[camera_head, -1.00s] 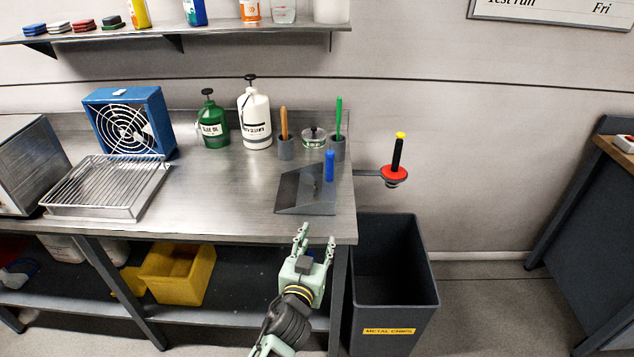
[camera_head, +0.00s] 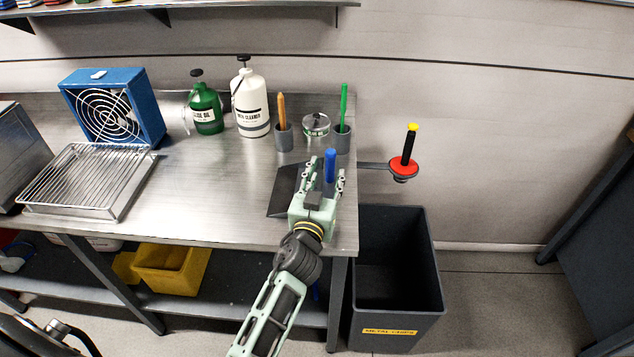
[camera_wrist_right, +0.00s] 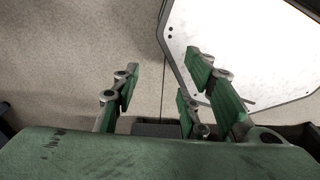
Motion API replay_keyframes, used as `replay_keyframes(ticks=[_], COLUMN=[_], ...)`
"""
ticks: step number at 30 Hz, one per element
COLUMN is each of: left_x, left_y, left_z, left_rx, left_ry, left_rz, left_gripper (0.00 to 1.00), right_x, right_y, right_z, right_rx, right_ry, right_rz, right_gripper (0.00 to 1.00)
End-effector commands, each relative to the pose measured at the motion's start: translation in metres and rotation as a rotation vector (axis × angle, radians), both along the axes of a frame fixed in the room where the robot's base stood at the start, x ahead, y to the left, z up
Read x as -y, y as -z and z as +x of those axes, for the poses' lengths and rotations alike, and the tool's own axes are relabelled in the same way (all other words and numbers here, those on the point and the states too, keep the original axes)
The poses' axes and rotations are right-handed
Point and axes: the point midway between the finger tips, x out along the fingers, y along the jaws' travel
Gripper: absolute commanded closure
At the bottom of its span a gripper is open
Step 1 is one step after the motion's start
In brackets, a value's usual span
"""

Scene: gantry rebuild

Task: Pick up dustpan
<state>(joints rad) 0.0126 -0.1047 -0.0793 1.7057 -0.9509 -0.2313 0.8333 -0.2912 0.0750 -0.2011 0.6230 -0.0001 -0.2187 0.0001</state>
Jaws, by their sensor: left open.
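The dustpan (camera_head: 283,190) is a dark grey pan lying on the steel bench near its right front corner. Its blue handle (camera_head: 330,164) stands upright at the pan's right side. My left gripper (camera_head: 325,174) is open, with its fingers reaching over the pan on either side of the handle as seen from the head. I cannot tell whether they touch it. The gripper and arm hide much of the pan. My right gripper (camera_wrist_right: 163,85) shows only in the right wrist view, its fingers apart and nothing seen between them.
Two cups with an orange-handled tool (camera_head: 282,110) and a green-handled tool (camera_head: 343,105) stand behind the handle, with a small tin (camera_head: 316,127) between. A red-based holder (camera_head: 404,167) juts from the bench's right side. A dark bin (camera_head: 397,325) stands below right.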

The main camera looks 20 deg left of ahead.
Motion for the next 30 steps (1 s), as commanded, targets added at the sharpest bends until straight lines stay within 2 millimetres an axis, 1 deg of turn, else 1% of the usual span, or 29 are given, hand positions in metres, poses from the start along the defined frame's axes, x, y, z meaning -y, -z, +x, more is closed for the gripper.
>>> replay_keyframes(ticks=[1, 3, 7, 10, 13, 18, 22, 23, 30], left_x=[-0.001, -0.002, -0.004, -0.006, -0.007, -0.008, -0.008, -0.008, -0.007], left_y=[-0.001, -0.001, -0.001, 0.0, 0.001, 0.002, 0.002, 0.002, 0.002], left_z=[0.005, 0.011, 0.028, 0.042, 0.052, 0.057, 0.056, 0.056, 0.056], left_rx=[0.0, 0.0, 0.0, 0.0, 0.001, -0.001, 0.0, 0.0, 0.0], left_ry=[0.0, -0.001, -0.001, -0.001, -0.001, 0.0, 0.0, 0.0, 0.0], left_rz=[0.001, 0.001, 0.001, 0.001, 0.001, 0.0, 0.0, 0.0, 0.0], left_gripper=[0.58, 0.58, 0.58, 0.58, 0.58, 0.58, 0.58, 0.6, 0.81], right_x=[0.002, 0.005, 0.008, 0.009, 0.009, 0.007, 0.007, 0.007, 0.005], right_y=[-0.001, -0.003, -0.007, -0.008, -0.008, -0.009, -0.009, -0.009, -0.009], right_z=[-0.009, -0.019, -0.028, -0.026, -0.017, 0.001, 0.002, 0.001, -0.01], right_rx=[-0.013, -0.027, -0.041, -0.037, -0.024, 0.004, 0.005, 0.004, -0.014], right_ry=[-0.001, -0.001, -0.001, -0.002, -0.001, -0.001, -0.001, -0.001, 0.001], right_rz=[-0.003, -0.006, -0.011, -0.012, -0.011, -0.008, -0.007, -0.008, -0.007], right_gripper=[0.6, 0.6, 0.6, 0.6, 0.6, 0.6, 0.6, 0.6, 0.6])
